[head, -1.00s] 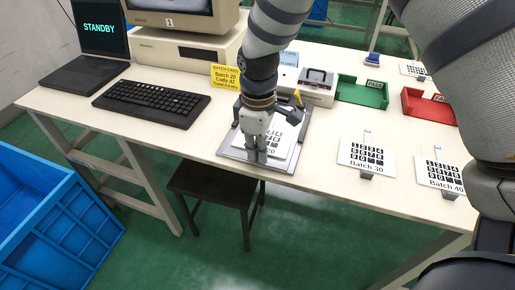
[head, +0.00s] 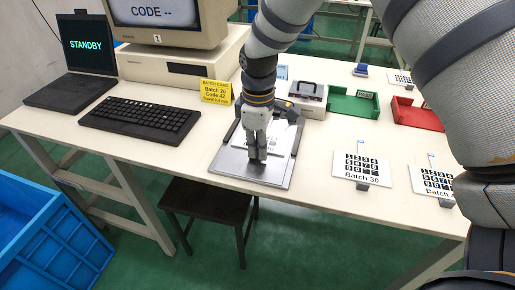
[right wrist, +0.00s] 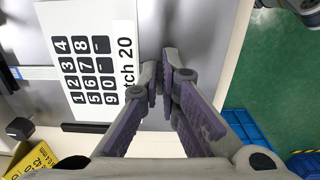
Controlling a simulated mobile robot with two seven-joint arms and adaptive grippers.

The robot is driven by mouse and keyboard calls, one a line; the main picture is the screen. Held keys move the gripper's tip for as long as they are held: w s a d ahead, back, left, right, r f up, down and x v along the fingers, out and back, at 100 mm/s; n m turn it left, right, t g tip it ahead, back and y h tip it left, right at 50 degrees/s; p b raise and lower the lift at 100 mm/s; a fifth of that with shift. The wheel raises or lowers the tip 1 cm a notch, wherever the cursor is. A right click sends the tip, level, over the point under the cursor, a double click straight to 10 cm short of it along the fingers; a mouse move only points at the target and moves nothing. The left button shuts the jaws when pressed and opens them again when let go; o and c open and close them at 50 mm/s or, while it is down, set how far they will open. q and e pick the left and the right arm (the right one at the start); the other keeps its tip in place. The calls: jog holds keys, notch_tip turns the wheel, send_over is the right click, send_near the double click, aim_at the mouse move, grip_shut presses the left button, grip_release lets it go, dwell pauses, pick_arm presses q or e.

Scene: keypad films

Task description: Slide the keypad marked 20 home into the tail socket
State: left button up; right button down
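The white keypad marked 20 (right wrist: 90,60) lies flat on a grey metal plate (head: 260,172); in the head view my wrist and fingers partly cover the keypad (head: 277,142). Its pale blue-white tail (right wrist: 38,73) runs from the edge opposite the label toward a dark part (right wrist: 8,76) at the left of the right wrist view; whether the tail is inside a socket cannot be told. My right gripper (right wrist: 162,82) points down with fingertips together and empty, just beside the keypad's labelled edge; contact is unclear. In the head view my right gripper (head: 257,155) is over the plate. My left gripper is out of view.
Behind are a green tray (head: 354,104), a red tray (head: 420,116) and a grey box (head: 309,98). A yellow card (head: 217,91), keyboard (head: 143,114) and monitor are left. Bare table lies around the plate.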

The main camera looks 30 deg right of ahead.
pick_arm(q)
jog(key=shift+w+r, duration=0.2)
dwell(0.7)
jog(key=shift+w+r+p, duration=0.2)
jog(key=shift+p, duration=0.1)
dwell(0.5)
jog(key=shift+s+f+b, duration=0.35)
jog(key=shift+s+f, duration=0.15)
pick_arm(e)
jog(key=shift+w+d, duration=0.8)
jog(key=shift+d, duration=0.15)
jog(key=c, duration=1.7)
grip_release()
notch_tip(320, 180, up, 12)
